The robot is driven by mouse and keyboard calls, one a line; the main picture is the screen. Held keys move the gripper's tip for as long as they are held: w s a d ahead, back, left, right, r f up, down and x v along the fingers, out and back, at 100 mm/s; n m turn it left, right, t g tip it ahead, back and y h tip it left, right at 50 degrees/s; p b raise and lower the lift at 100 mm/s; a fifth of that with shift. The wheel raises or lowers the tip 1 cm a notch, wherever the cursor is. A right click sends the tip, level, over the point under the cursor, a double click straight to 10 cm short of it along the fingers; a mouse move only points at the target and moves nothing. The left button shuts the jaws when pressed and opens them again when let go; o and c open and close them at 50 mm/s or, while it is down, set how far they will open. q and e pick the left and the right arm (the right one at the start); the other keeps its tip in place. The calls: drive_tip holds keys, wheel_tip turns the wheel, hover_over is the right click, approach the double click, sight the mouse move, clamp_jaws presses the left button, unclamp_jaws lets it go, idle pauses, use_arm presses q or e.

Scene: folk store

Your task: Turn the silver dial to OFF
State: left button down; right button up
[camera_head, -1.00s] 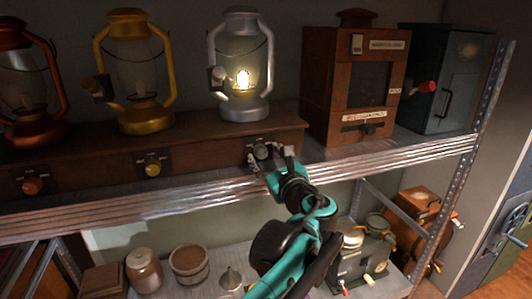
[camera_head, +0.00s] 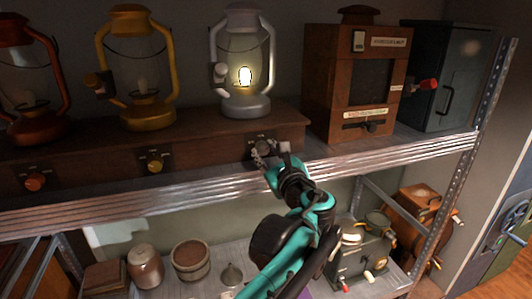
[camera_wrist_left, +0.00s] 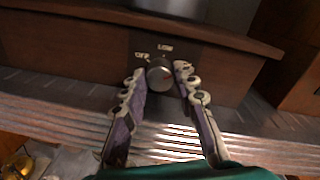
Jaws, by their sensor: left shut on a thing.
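The silver dial (camera_head: 263,147) is on the front of the wooden base, below the lit silver lantern (camera_head: 240,75). Part of the dial is hidden by the gripper in the head view. My right gripper is not in view.
A yellow lantern (camera_head: 138,70) with a gold dial (camera_head: 155,162) and a red lantern (camera_head: 27,80) with an orange dial (camera_head: 35,182) stand to the left. A wooden cabinet (camera_head: 350,85) is to the right. The metal shelf edge (camera_head: 150,195) runs just below the dials.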

use_arm(q)
drive_tip(key=n, duration=0.5)
drive_tip(key=shift+n, duration=0.3)
drive_tip(key=n, duration=0.6)
drive_tip(key=shift+a+h+b, duration=0.1)
drive_tip(key=shift+h+b, duration=0.2)
drive_tip(key=shift+h, duration=0.1)
drive_tip(key=n, duration=0.5)
drive_tip(key=shift+f, duration=0.1)
drive_tip(key=n, duration=0.5)
drive_tip(key=shift+f+n+h+b, duration=0.1)
drive_tip(key=shift+n+h+b, duration=0.2)
drive_tip(key=c, duration=1.2)
unclamp_jaws()
drive_tip(key=shift+s, duration=0.15)
drive_tip(key=v, duration=1.1)
drive_tip(key=shift+s, duration=0.4)
